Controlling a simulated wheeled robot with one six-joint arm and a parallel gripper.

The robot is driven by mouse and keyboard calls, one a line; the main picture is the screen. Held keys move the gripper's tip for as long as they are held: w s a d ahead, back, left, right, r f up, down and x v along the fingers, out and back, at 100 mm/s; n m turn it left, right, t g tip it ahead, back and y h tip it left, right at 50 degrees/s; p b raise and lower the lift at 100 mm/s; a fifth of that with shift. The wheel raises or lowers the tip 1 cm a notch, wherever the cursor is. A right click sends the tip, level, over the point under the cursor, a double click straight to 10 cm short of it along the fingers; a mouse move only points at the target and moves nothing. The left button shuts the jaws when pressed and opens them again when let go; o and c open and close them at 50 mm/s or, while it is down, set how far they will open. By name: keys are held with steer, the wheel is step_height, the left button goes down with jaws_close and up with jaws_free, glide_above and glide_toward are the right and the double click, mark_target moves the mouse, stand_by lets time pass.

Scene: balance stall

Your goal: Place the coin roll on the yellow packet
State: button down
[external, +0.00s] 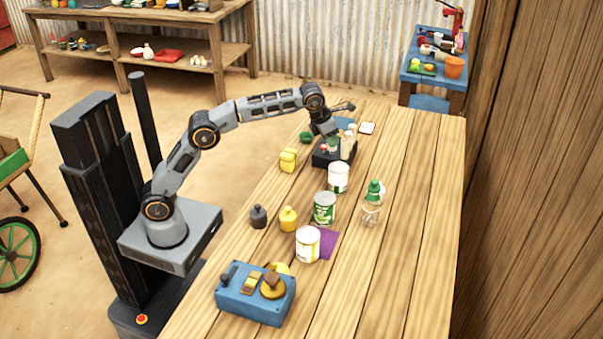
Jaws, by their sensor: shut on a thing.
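My gripper (331,138) is at the far part of the table, low over a black tray (323,161). It is shut on a small roll-like thing that it largely hides; I take this to be the coin roll. Small red, green and cream items stand in the tray close around the fingers, and the picture is too small to tell them well apart. The yellow packet (288,160) lies on the table just left of the tray, apart from it, with its top bare.
A white can (338,178), a green can (324,208) and a yellow-white can (308,244) stand nearer. A green-capped bottle (372,205), dark and yellow weights (288,218) and a blue balance box (255,296) are also there. The table's right side is clear.

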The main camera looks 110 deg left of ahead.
steer(key=s+a+p+v, duration=0.1)
steer(key=a+p+v, duration=0.1)
steer(key=p+v, duration=0.75)
steer(key=s+d+r+n+g+y+p, duration=0.1)
steer(key=s+d+r+n+p, duration=0.15)
steer(key=s, duration=0.25)
steer(key=s+d+r+n+g+p, duration=0.1)
steer(key=s+n+p, duration=0.15)
steer(key=s, duration=0.35)
steer(key=s+d+r+n+g+y+p, duration=0.1)
steer(key=s+n+p, duration=0.1)
steer(key=s+n, duration=0.25)
steer(key=s+d+f+n+g, duration=0.2)
steer(key=s+f+n+g, duration=0.1)
steer(key=s+f+n, duration=0.35)
steer(key=n+h+p, duration=0.1)
steer(key=n+p, duration=0.1)
glide_above(289, 154)
steer(key=shift+a+f, duration=0.1)
steer(key=shift+f, duration=6.15)
steer(key=shift+f, duration=0.1)
